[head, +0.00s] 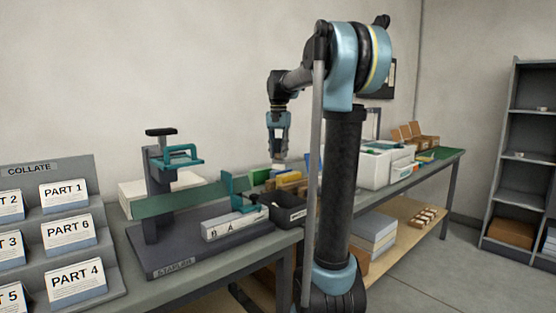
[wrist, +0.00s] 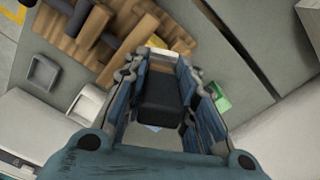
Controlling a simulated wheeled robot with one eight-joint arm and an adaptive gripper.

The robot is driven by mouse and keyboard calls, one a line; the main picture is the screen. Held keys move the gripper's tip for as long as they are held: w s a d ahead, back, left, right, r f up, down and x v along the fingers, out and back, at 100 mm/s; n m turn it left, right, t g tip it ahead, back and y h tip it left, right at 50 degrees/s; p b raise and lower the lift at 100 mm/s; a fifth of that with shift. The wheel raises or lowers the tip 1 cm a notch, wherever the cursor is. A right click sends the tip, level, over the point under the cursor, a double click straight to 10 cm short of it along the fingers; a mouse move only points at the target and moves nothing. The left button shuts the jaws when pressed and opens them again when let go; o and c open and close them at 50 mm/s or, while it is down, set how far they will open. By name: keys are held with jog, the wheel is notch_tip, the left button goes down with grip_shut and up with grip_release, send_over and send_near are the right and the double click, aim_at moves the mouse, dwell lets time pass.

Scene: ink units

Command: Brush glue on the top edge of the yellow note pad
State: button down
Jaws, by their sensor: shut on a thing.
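My gripper (head: 278,153) hangs pointing down over the back of the bench, beyond the stapler; it also shows in the wrist view (wrist: 160,60). Its fingers are closed around a dark, block-shaped thing (wrist: 158,98) with a paler tan part toward the tips. I cannot tell for sure whether this is the glue brush. A small green thing (wrist: 221,97) lies to the right of the fingers. A small yellow patch (wrist: 124,73) shows just left of the fingertips, partly hidden. I cannot make out the yellow note pad or its top edge clearly.
Wooden racks (wrist: 100,35) stand close to the fingers at upper left. A square grey dish (wrist: 43,72) sits farther left. The stapler (head: 200,215), a black bin (head: 288,210) and a white box (head: 375,167) crowd the bench. Grey bench surface (wrist: 225,55) is clear at upper right.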

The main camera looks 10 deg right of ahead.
jog(key=shift+r, duration=2.45)
jog(key=shift+f, duration=0.1)
